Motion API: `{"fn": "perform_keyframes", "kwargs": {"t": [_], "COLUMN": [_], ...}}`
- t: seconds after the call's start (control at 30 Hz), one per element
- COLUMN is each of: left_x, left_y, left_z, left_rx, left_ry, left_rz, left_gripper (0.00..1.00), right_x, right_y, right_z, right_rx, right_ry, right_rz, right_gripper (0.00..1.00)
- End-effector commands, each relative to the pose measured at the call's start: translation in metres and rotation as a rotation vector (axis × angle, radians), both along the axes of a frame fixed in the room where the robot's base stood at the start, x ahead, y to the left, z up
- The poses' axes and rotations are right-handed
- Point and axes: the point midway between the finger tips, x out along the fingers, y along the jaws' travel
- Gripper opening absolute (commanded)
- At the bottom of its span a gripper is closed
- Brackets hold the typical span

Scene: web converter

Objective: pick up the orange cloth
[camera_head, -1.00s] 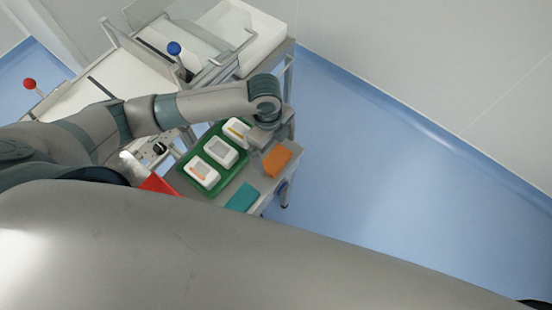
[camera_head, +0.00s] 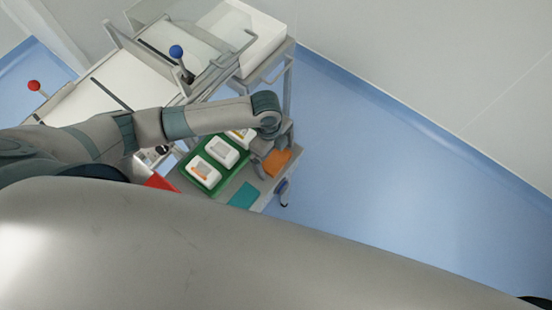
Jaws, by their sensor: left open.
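The orange cloth (camera_head: 277,162) lies near the right edge of a small grey side table, partly covered by my left gripper. My left gripper (camera_head: 262,168) points down over the cloth's left side, with its jaws open. I cannot tell whether the fingers touch the cloth. The right gripper is not in view.
A green tray (camera_head: 213,183) with white containers (camera_head: 203,171) sits left of the cloth. A teal cloth (camera_head: 244,195) lies in front. A red item (camera_head: 160,182) is further left. The machine with a blue-knobbed lever (camera_head: 176,52) stands behind. Blue floor at right is clear.

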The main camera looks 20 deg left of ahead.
Motion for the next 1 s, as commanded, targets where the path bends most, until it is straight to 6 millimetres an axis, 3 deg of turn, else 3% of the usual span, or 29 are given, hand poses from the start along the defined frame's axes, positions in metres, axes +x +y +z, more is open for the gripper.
{"fn": "perform_keyframes", "kwargs": {"t": [0.03,0.2,0.67,0.93,1.0], "left_x": [0.0,0.0,0.001,0.002,-0.002], "left_y": [0.0,0.0,0.0,0.0,-0.013], "left_z": [0.0,0.0,0.006,0.038,0.045], "left_rx": [0.0,0.0,-0.002,-0.002,-0.005], "left_ry": [0.0,0.0,-0.002,-0.005,-0.002], "left_rz": [0.0,0.0,-0.001,-0.001,-0.005], "left_gripper": [0.98,0.57,0.56,0.56,0.56], "right_x": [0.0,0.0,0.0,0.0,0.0], "right_y": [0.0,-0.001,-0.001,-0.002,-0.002], "right_z": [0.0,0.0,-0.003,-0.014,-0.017], "right_rx": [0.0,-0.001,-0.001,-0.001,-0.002], "right_ry": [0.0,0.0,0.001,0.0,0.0], "right_rz": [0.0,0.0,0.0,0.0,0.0], "right_gripper": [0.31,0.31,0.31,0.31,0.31]}}
